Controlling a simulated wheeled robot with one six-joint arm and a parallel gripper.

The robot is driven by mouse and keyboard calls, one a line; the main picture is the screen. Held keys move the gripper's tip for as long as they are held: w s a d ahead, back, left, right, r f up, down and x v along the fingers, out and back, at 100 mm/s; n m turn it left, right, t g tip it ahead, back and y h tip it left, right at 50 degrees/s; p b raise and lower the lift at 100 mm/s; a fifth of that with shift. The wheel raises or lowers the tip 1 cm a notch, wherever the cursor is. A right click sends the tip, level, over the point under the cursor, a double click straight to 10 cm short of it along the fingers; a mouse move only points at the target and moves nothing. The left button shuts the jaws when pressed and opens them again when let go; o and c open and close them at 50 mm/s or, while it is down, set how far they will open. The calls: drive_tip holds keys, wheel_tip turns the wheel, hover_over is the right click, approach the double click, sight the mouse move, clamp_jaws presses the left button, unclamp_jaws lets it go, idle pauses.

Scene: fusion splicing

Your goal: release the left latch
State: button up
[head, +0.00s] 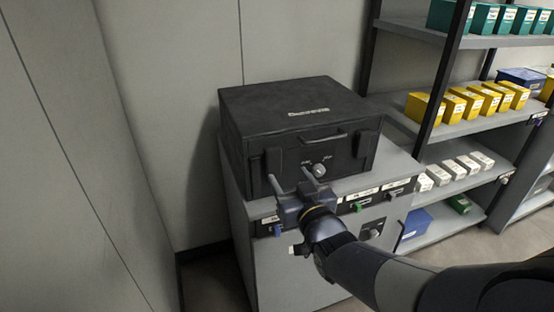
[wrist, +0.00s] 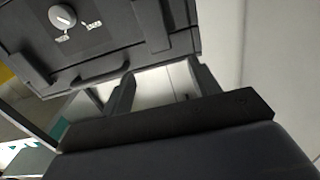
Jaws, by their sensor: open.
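The black case (head: 300,115) sits shut on top of a grey cabinet. Its left latch (head: 274,161) is a dark raised plate on the front, left of the handle. It also shows at the right of the tilted wrist view (wrist: 153,24). My gripper (head: 290,172) is open and empty, its two fingers apart in front of the lower left of the case front. In the wrist view my gripper (wrist: 165,85) shows no contact with the latch. Whether the latch is fastened is hard to tell, dark on dark.
The case front also has a carry handle (head: 325,137), a round knob (head: 319,170) and a right latch (head: 360,150). The grey cabinet (head: 275,270) has coloured handles below. Shelves with boxes (head: 470,100) stand at right. A wall closes the left side.

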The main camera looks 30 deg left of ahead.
sight(275, 154)
drive_tip(key=x, duration=0.9)
drive_tip(key=shift+w+p, duration=0.1)
drive_tip(key=shift+p, duration=0.3)
drive_tip(key=shift+c, duration=0.4)
clamp_jaws()
